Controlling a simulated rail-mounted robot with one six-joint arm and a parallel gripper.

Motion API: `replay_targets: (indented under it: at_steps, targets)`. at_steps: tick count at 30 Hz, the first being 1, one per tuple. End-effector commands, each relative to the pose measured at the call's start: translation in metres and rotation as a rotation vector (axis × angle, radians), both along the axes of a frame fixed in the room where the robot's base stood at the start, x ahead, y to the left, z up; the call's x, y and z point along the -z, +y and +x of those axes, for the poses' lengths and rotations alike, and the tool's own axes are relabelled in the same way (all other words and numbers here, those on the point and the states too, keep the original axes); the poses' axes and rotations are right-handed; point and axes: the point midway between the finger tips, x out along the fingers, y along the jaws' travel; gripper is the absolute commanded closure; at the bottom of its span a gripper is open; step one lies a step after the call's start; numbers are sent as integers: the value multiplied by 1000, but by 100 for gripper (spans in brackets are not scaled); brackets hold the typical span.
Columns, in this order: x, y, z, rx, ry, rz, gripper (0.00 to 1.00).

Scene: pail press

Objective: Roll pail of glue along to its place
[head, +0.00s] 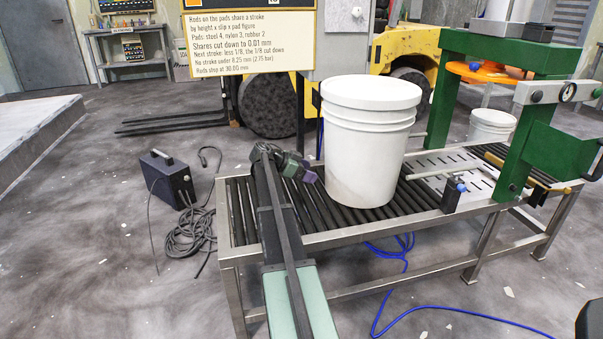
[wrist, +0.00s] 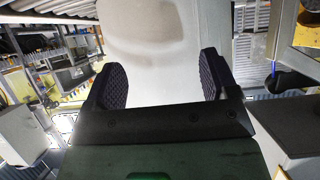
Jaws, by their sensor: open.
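The white lidded pail (head: 365,150) stands upright on the roller conveyor (head: 232,212), on the dark rollers left of the green press (head: 530,60). My gripper (head: 300,172) is at the pail's left side, low on its wall. In the wrist view my gripper (wrist: 163,82) is open, with its two dark ribbed pads apart and nothing clamped between them. The pail's pale wall (wrist: 166,40) fills the space ahead of the pads. I cannot tell whether the pads touch it.
Under the press is a slotted plate (head: 440,165), with a blue-knobbed stop (head: 455,196) at its front. Another white pail (head: 491,127) stands beyond. A sign (head: 237,40) and a yellow forklift (head: 400,45) are behind. A black box (head: 167,178) and cables lie on the floor left.

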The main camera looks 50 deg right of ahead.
Motion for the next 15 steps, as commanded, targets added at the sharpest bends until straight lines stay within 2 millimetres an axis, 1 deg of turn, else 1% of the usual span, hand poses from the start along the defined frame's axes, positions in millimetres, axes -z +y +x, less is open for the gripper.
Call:
replay_targets:
  at_steps: [1, 2, 3, 6, 15]
  targets:
    - [17, -3, -3, 1, 0, 0, 20]
    - [10, -7, -6, 2, 0, 0, 20]
    - [7, -12, -9, 2, 1, 1, 20]
    - [6, -18, -13, 0, 1, 1, 20]
    - [6, -19, -14, 0, 0, 1, 20]
